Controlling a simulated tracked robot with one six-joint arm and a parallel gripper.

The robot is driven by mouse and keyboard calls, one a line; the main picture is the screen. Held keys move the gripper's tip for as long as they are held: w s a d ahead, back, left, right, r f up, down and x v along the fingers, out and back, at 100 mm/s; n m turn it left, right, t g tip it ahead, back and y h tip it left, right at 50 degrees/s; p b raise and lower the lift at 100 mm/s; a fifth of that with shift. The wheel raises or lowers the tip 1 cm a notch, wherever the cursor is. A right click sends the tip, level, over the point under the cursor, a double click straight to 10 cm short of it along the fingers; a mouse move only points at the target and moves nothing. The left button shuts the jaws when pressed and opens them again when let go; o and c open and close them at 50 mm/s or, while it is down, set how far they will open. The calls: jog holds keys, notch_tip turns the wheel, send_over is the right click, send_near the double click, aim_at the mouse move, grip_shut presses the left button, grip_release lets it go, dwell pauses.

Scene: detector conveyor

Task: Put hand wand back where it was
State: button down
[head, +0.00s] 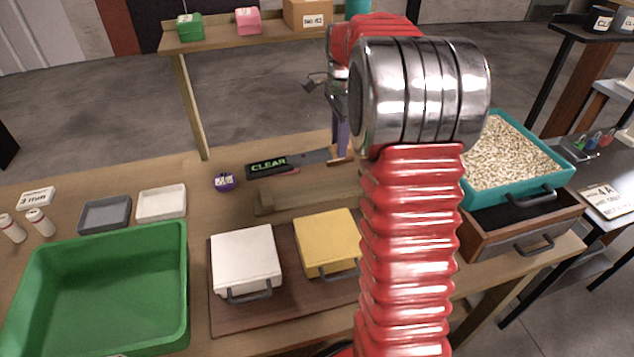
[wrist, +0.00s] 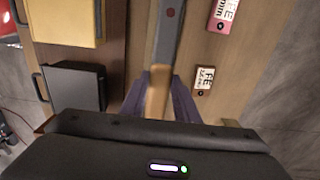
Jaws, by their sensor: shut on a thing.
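The hand wand is a long, flat grey bar with a tan handle. In the wrist view its grey body (wrist: 166,40) runs up from my gripper (wrist: 161,98), with a red dot near the top. My gripper's purple fingers are shut on the tan handle, one on each side. In the head view the wand (head: 314,158) lies roughly level behind a wooden block (head: 310,194), and one purple finger of my gripper (head: 342,140) shows at its right end. My arm hides the rest. I cannot tell whether the wand touches the table.
A dark display (head: 268,165) reading CLEAR is at the wand's left. A purple round object (head: 224,182) is nearby. White (head: 245,258) and yellow (head: 326,242) lidded boxes stand in front, a green bin (head: 110,290) at left. A teal tray of pellets (head: 549,165) sits above an open drawer at right.

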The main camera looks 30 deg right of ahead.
jog(key=shift+f, duration=2.35)
jog(key=shift+f, duration=2.35)
jog(key=c, duration=1.4)
grip_release()
jog(key=shift+o, duration=0.2)
